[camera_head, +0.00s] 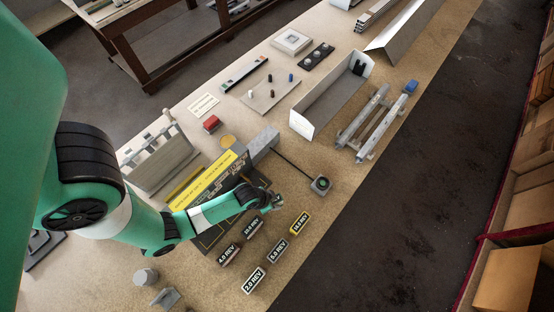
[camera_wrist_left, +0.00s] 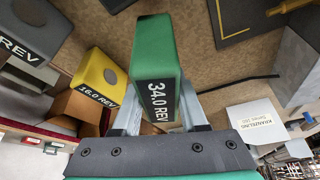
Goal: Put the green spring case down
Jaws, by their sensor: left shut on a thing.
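My left gripper (camera_head: 272,203) is shut on the green spring case (camera_wrist_left: 155,50). In the left wrist view the case sits between the fingers (camera_wrist_left: 162,108), its black label reading 34.0 REV. In the head view the gripper is over the bench, at the right edge of the dark mat, and the case is too small and covered to make out clearly. I cannot tell whether the case touches the bench. My right gripper is not in view.
A yellow case (camera_head: 300,223), marked 16.0 REV in the wrist view (camera_wrist_left: 97,75), and several other labelled cases (camera_head: 253,280) stand near the gripper.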

